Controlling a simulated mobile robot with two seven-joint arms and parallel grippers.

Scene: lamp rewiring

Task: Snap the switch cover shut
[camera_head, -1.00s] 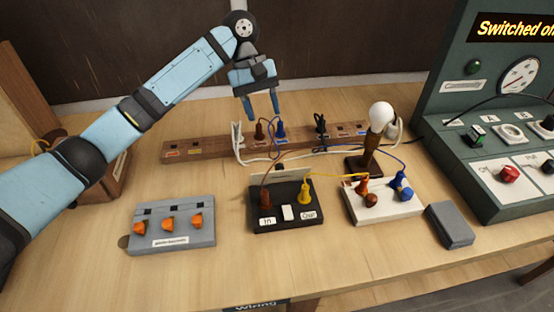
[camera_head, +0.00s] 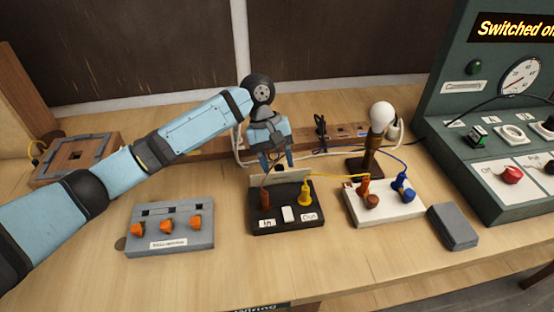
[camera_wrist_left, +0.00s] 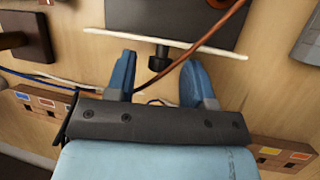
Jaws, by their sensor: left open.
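The black switch box (camera_head: 287,222) sits mid-table, with "In" and "Out" labels, a brown plug and a yellow plug. Its pale cover (camera_head: 293,178) stands raised along the back edge. In the left wrist view the cover (camera_wrist_left: 205,49) shows edge-on as a thin white strip, with a dark knob (camera_wrist_left: 158,63) on its near side. My left gripper (camera_head: 277,160) is open, right behind the cover. In the wrist view its blue fingers (camera_wrist_left: 157,74) are on either side of the knob. Contact cannot be told. My right gripper is not in view.
A white lamp base (camera_head: 385,212) with red and blue plugs stands right of the box, and a bulb (camera_head: 382,113) behind it. A grey unit with orange knobs (camera_head: 170,240) is at left. A wooden socket strip (camera_head: 215,147) and loose cables lie behind. The front table is clear.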

